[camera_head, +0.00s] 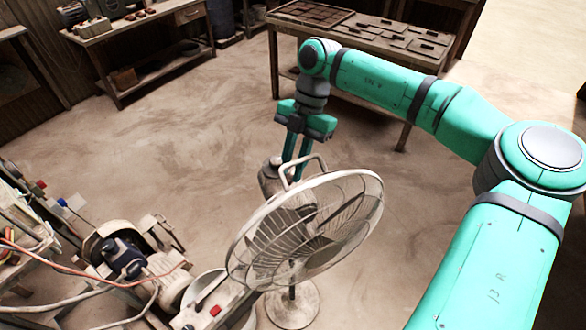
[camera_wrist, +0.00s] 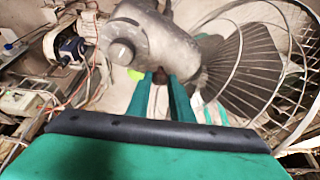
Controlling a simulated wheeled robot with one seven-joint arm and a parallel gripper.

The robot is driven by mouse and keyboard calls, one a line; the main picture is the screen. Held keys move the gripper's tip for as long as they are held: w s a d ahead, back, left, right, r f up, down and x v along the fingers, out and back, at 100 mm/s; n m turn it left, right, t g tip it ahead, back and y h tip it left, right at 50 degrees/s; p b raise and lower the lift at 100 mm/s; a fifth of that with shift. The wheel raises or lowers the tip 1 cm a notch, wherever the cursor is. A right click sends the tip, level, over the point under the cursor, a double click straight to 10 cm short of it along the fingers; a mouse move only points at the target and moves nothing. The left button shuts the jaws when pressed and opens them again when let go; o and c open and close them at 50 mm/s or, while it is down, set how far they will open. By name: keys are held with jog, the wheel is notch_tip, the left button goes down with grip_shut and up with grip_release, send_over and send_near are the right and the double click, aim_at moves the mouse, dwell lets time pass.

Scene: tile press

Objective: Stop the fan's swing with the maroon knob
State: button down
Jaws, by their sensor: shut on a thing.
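The fan (camera_head: 305,230) stands on a round base, its wire cage tilted and facing right. Its grey motor housing (camera_head: 268,178) is behind the cage, and it fills the upper middle of the wrist view (camera_wrist: 165,45). My gripper (camera_head: 291,178) reaches down from above beside the housing. In the wrist view its two green fingers (camera_wrist: 160,80) come together at the housing's near side. A small dark reddish-brown knob (camera_wrist: 160,76) shows between the fingertips, mostly hidden by them; the gripper is shut on it. A grey round disc (camera_wrist: 121,51) sits on the housing's left end.
A motor-driven machine (camera_head: 135,255) with loose cables and a red button stands left of the fan. A table with tile trays (camera_head: 330,65) stands behind my arm. A wooden workbench (camera_head: 140,40) is at the back left. The floor between is clear.

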jog(key=c, duration=1.5)
grip_release()
jog(key=shift+d+r, duration=0.1)
jog(key=shift+r, duration=0.05)
jog(key=shift+c, duration=0.2)
jog(key=v, duration=1)
jog(key=shift+r, duration=0.4)
jog(key=shift+w, duration=0.1)
